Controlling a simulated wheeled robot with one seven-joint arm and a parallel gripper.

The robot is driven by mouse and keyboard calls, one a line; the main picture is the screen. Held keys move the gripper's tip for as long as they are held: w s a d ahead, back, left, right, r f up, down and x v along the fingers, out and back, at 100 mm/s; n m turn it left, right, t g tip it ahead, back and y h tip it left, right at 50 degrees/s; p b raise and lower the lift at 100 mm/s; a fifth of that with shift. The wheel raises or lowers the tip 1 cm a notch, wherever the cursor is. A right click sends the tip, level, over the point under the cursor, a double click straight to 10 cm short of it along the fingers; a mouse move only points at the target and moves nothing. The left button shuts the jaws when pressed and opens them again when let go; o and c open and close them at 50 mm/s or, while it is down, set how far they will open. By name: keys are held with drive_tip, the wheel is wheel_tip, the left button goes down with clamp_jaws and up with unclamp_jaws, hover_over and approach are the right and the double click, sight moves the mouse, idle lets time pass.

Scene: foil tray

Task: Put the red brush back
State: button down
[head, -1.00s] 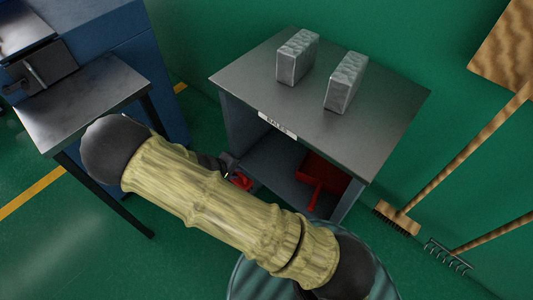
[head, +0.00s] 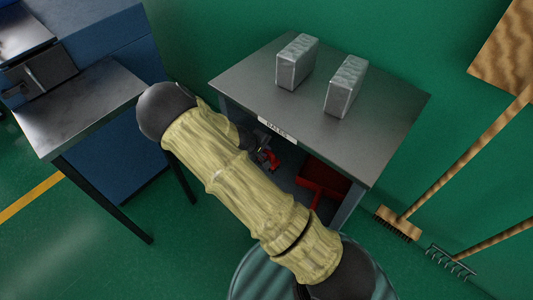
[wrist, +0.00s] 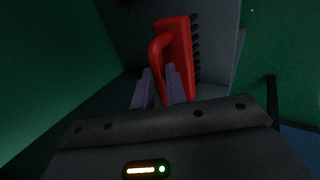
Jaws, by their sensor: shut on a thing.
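The red brush (wrist: 182,45) has dark bristles along one side and a looped red handle. My gripper (wrist: 160,78) is shut on its handle in the wrist view. In the head view the brush (head: 270,157) is a small red patch inside the opening under the bench top, and my arm partly hides it. My gripper (head: 258,143) is there too, mostly in shadow. I cannot tell whether the brush touches the lower shelf. A red dustpan (head: 322,180) lies on that shelf, to the right of the brush.
The grey bench top (head: 260,80) bears two grey blocks (head: 297,61) (head: 345,87) and a front label (head: 277,130). A broom (head: 398,221) and a rake (head: 450,260) stand at the right wall. A dark-legged table (head: 75,110) is at the left.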

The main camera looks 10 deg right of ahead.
drive_tip(key=shift+w+d, duration=0.1)
drive_tip(key=shift+d, duration=0.1)
drive_tip(key=shift+w+d+f+b, duration=0.2)
drive_tip(key=shift+f+b, duration=0.15)
drive_tip(key=shift+f, duration=0.55)
drive_tip(key=shift+w+d+f+b, duration=0.15)
drive_tip(key=shift+f+b, duration=0.2)
drive_tip(key=shift+f, duration=0.5)
drive_tip(key=shift+f, duration=0.15)
drive_tip(key=c, duration=1.4)
unclamp_jaws()
drive_tip(key=shift+d, duration=0.1)
drive_tip(key=shift+s+r, duration=0.1)
drive_tip(key=shift+r, duration=0.2)
drive_tip(key=p+v, duration=0.3)
drive_tip(key=v, duration=0.9)
drive_tip(key=shift+p, duration=0.35)
drive_tip(key=shift+f, duration=0.1)
